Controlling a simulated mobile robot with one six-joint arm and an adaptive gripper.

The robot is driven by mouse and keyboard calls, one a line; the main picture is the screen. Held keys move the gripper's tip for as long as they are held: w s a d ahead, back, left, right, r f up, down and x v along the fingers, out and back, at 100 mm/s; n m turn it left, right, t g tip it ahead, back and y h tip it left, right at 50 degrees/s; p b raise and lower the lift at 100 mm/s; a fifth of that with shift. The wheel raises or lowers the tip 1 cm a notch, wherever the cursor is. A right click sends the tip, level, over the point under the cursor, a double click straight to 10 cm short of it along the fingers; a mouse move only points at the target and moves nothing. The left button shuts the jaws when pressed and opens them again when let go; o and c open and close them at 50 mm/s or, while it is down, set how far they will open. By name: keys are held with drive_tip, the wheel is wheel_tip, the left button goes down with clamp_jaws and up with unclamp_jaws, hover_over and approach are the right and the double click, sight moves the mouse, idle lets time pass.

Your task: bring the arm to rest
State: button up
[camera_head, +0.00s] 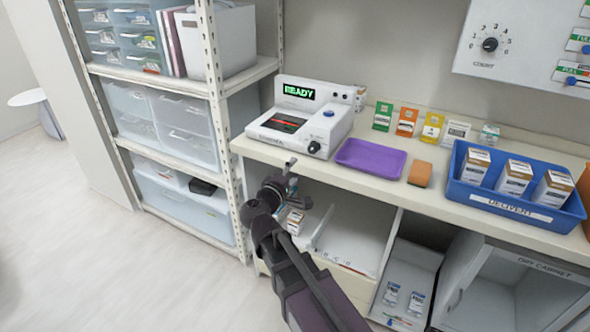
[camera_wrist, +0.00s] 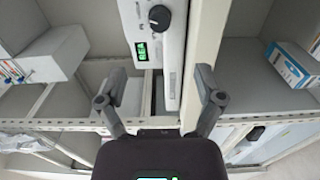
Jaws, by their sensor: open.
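My arm reaches up from the bottom of the head view. My gripper (camera_head: 284,182) is in front of the counter's front edge, below the white device with the READY display. In the wrist view my gripper (camera_wrist: 160,80) shows two dark fingers spread wide apart, with nothing held between them. A white panel with a knob and a small green display (camera_wrist: 142,50) lies beyond the fingers there. In the head view the gripper looks small, and whether it touches the counter cannot be told.
The counter holds the READY device (camera_head: 301,120), a purple tray (camera_head: 371,159), an orange block (camera_head: 420,173), several small packets and a blue delivery bin (camera_head: 515,204) with boxes. A shelf unit (camera_head: 232,190) stands at left. Open compartments lie under the counter. The floor at left is clear.

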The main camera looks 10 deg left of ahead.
drive_tip(key=s+d+f+m+g+h, duration=0.1)
drive_tip(key=d+f+m+g, duration=0.35)
drive_tip(key=d, duration=0.45)
drive_tip(key=s+d+f+m+g+h, duration=0.1)
drive_tip(key=d+f+m+g, duration=0.3)
drive_tip(key=d, duration=0.5)
drive_tip(key=s+d+f+m+g+y, duration=0.6)
drive_tip(key=s+d+f+g+y, duration=0.3)
drive_tip(key=s, duration=0.3)
wheel_tip(320, 180, up, 16)
drive_tip(key=p, duration=1.7)
drive_tip(key=shift+d+h, duration=0.4)
